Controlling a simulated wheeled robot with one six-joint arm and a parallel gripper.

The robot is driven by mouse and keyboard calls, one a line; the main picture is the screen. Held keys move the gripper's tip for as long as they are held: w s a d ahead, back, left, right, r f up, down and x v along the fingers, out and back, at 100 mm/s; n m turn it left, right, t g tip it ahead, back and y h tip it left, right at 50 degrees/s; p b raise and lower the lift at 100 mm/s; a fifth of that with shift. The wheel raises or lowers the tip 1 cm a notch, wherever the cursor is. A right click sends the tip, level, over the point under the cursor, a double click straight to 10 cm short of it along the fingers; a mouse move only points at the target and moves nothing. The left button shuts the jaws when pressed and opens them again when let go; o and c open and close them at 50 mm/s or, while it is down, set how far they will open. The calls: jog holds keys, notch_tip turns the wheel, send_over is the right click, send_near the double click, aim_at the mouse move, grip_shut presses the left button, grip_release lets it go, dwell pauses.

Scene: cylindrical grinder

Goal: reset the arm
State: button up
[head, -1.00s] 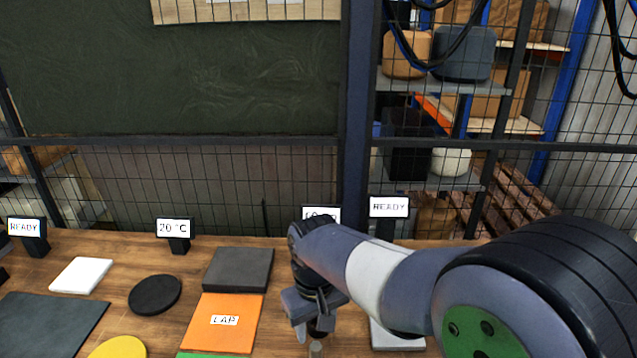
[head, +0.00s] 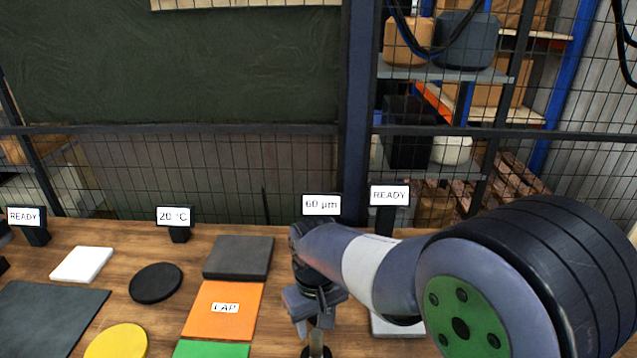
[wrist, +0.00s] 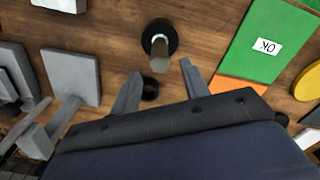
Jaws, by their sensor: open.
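My gripper (head: 314,322) hangs over the wooden bench, with my arm reaching in from the right. In the wrist view its two grey fingers (wrist: 161,76) are apart with nothing held between them. A metal cylinder (wrist: 160,58) stands upright on a black round base (wrist: 166,32), just beyond the fingertips. The cylinder also shows in the head view (head: 317,343), at the bottom edge below the gripper.
Left of the gripper are an orange mat (head: 205,322), a green mat (head: 210,349), a dark grey plate (head: 238,258), a black disc (head: 156,283) and a yellow disc (head: 117,342). Small displays, including a 60 µm one (head: 321,204), line the back edge before a mesh fence (head: 200,170).

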jog(key=w, duration=1.4)
jog(key=f, duration=0.8)
jog(key=shift+s+d+f, duration=0.1)
jog(key=shift+d+f, duration=0.15)
jog(key=shift+f, duration=0.1)
notch_tip(320, 180, up, 4)
jog(key=shift+d+r+b, duration=0.1)
jog(key=shift+r+b, duration=0.1)
jog(key=shift+b, duration=0.2)
